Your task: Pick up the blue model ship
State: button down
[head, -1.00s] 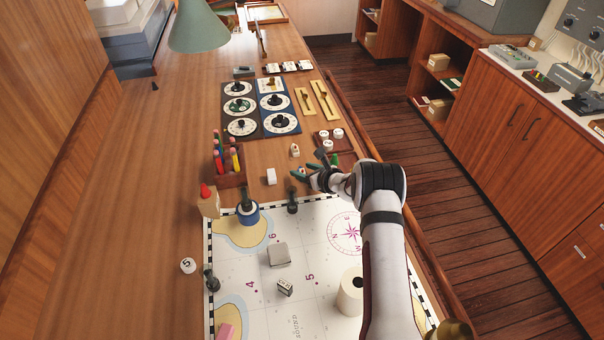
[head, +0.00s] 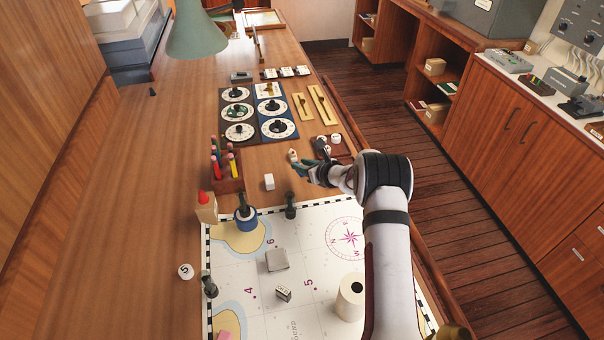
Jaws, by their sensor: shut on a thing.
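A small teal-blue piece, which I take for the blue model ship (head: 302,167), shows at the left side of my gripper (head: 308,168) in the head view. My gripper is shut on it, near the right edge of the wooden table, just beyond the chart. The dark jaws and wrist cover part of the piece, so its full shape is hidden. I cannot tell its exact height above the table.
A small beige piece (head: 293,155) is just beyond the held piece. The left table side is mostly clear.

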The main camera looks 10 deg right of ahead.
jog(key=s+d+r, duration=0.6)
jog(key=d, duration=0.3)
jog(key=shift+s+d+r, duration=0.2)
jog(key=shift+s+r, duration=0.05)
jog(key=shift+s, duration=0.1)
jog(key=shift+c, duration=1.6)
grip_release()
jog(key=shift+o, duration=0.4)
jog(key=v, duration=1.5)
jog(key=shift+s+r, duration=0.15)
jog(key=shift+o, duration=1.2)
jog(key=shift+s+d+r, duration=0.1)
jog(key=shift+s, duration=0.05)
